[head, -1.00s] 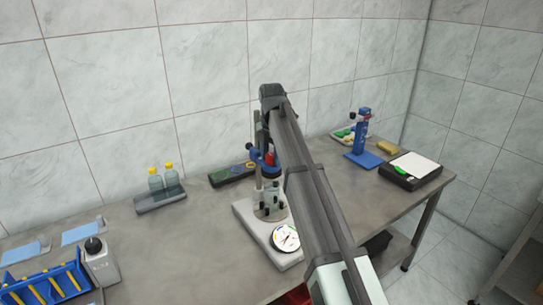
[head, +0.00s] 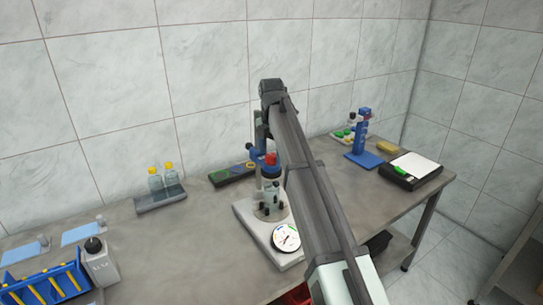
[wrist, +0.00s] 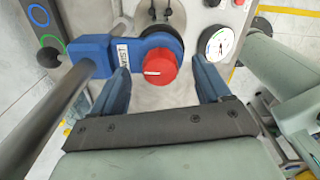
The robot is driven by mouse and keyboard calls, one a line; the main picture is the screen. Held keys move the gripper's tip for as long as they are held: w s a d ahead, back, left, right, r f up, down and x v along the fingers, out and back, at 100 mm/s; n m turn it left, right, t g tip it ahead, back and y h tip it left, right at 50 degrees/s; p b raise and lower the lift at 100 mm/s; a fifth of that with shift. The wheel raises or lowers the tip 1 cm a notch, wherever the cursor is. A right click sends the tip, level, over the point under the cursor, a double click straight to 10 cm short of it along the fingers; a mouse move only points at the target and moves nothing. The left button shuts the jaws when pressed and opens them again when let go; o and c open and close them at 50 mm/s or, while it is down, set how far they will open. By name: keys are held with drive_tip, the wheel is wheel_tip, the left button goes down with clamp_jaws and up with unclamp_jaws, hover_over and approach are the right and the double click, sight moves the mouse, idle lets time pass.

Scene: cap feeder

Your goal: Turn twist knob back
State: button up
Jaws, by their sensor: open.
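The red twist knob (wrist: 161,68) with a white mark on its face sits on a blue arm (wrist: 92,54) labelled "TWIST" in the wrist view. In the head view the red knob (head: 271,158) shows above the feeder stand, just left of my arm. My gripper (wrist: 160,67) is open, with one blue finger on each side of the knob. How far the fingers are from the knob in depth is unclear. My gripper is not clearly visible in the head view.
The stand has a pale base plate (head: 244,221) with a round dial (head: 286,237) at its front. A dark post (wrist: 52,105) rises left of my gripper. A dark panel with coloured rings (head: 230,174) lies behind. A bottle tray (head: 158,199) stands left; bare bench surrounds it.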

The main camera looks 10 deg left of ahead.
sight(272, 155)
drive_tip(key=shift+r, duration=2.75)
